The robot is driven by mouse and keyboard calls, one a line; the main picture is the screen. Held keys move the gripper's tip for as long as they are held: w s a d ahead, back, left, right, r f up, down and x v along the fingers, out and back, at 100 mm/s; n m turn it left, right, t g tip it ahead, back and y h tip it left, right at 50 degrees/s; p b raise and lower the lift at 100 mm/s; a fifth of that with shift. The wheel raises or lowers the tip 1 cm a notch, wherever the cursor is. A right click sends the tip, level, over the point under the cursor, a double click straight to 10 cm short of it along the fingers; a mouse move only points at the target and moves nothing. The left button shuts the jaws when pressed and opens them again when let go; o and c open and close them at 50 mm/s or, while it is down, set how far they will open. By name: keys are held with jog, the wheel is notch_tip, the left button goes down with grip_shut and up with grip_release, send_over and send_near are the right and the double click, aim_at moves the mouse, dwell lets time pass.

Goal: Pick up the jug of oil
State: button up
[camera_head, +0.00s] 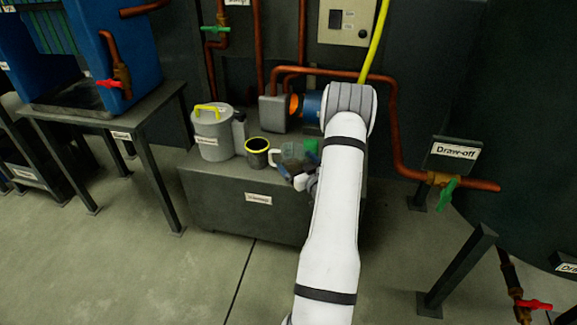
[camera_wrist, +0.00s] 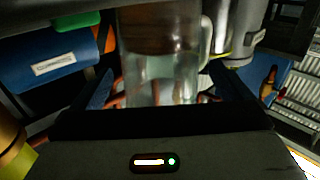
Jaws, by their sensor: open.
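The clear jug (camera_head: 291,152) stands on the dark grey bench in the head view, partly hidden by my gripper and arm. In the wrist view the jug (camera_wrist: 158,72) fills the middle, with a brownish band and a paler part, and its clear handle at the right. My gripper (camera_head: 303,180) is at the near side of the jug. In the wrist view my gripper (camera_wrist: 168,92) is open, with one dark finger on each side of the jug. I cannot tell whether the fingers touch it.
A dark cup with a yellow rim (camera_head: 257,153) stands left of the jug. A grey canister with a yellow handle (camera_head: 213,138) stands farther left. A green part (camera_head: 311,148) and a blue motor-like body (camera_head: 311,106) are close by. Copper pipes (camera_head: 393,130) run behind.

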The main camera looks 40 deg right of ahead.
aim_at(287, 152)
jog(key=w+b, duration=0.1)
jog(key=w, duration=0.2)
jog(key=shift+w+d+f, duration=0.1)
jog(key=shift+w+d, duration=0.05)
jog(key=shift+w, duration=0.2)
jog(key=c, duration=1.2)
